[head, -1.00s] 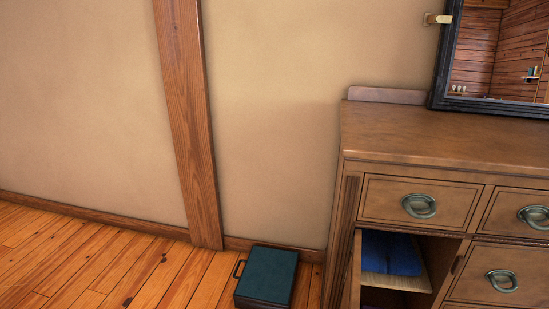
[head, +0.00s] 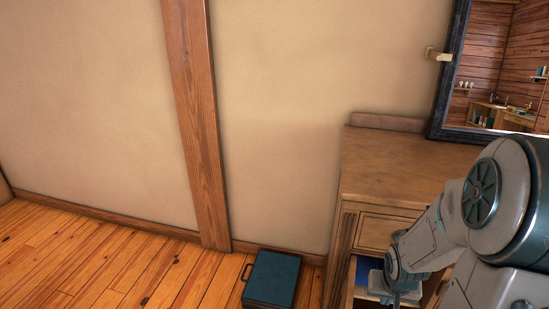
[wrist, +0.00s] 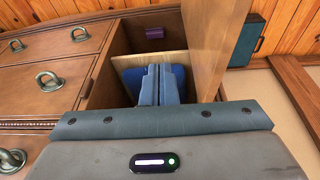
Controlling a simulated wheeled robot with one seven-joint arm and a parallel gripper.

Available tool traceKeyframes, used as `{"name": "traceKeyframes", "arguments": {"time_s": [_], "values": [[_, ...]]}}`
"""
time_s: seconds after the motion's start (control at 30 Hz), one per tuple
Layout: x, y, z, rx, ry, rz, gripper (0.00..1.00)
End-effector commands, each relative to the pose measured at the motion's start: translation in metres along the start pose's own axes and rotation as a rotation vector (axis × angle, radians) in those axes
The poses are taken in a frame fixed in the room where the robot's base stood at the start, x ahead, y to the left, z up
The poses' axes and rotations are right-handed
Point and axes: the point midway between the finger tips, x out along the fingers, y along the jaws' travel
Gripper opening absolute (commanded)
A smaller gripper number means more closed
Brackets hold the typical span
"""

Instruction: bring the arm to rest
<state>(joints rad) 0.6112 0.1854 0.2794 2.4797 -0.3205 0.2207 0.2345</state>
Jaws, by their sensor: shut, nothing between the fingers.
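My gripper (wrist: 158,80) is shut and empty in the wrist view, its two fingers together and pointing at the open compartment of the wooden dresser (head: 395,165). Behind the fingers, folded blue cloth (wrist: 178,78) lies on a pale shelf board (wrist: 126,64). I cannot tell how far the fingertips are from the cloth. In the head view my arm reaches in from the right, and its end is low in front of the compartment, hiding most of it. A bit of the blue cloth (head: 362,270) shows beside it.
The compartment's door (wrist: 212,45) stands open close beside my gripper. A dark teal box (head: 272,278) with a handle is on the floor left of the dresser. A framed mirror (head: 505,70) stands above the dresser top. The floor at left is clear.

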Motion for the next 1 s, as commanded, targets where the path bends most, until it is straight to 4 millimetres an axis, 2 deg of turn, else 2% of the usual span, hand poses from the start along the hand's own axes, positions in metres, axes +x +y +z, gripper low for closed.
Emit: {"name": "traceKeyframes", "arguments": {"time_s": [0.03,0.1,0.27,0.4,0.5,0.6,0.7,0.8,1.0], "values": [[-0.035,-0.006,-0.006,-0.027,0.008,0.018,0.00],[-0.068,-0.014,-0.007,-0.053,0.006,0.036,0.00],[-0.144,-0.035,-0.003,-0.105,0.005,0.046,0.00],[-0.208,-0.054,0.009,-0.150,0.004,0.018,0.00],[-0.248,-0.066,0.021,-0.182,0.001,-0.018,0.00],[-0.277,-0.075,0.034,-0.210,-0.007,-0.056,0.00],[-0.294,-0.080,0.043,-0.229,-0.012,-0.085,0.00],[-0.302,-0.083,0.049,-0.241,-0.016,-0.102,0.00],[-0.303,-0.084,0.051,-0.244,-0.020,-0.105,0.00]]}}
